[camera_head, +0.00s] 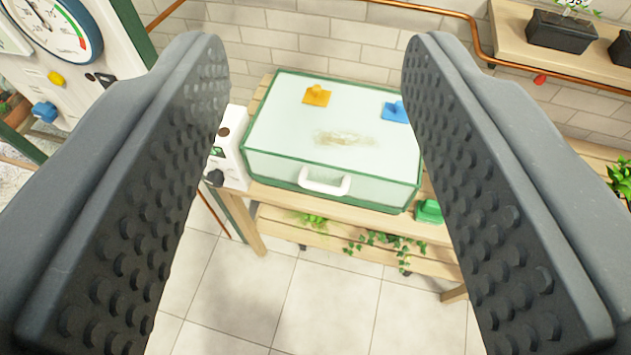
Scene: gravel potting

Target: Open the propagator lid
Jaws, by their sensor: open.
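The propagator (270,168) is a glass-like box with green edges on a wooden bench. Its pale, see-through lid (270,120) is closed and carries an orange vent piece (317,95), a blue vent piece (394,111) and a brownish smear. A white handle (324,181) sits on the front edge. My gripper (312,75) is open and empty, its two dark studded fingers wide apart at either side of the view. The propagator shows between them, farther off, and neither finger appears to touch it. The right finger hides part of the bench.
A white control box (231,150) stands left of the propagator, and a green object (429,211) lies at its right front corner. Plants (385,243) sit on the lower shelf. A panel with a gauge (52,25) is at left. The tiled floor (320,310) in front is clear.

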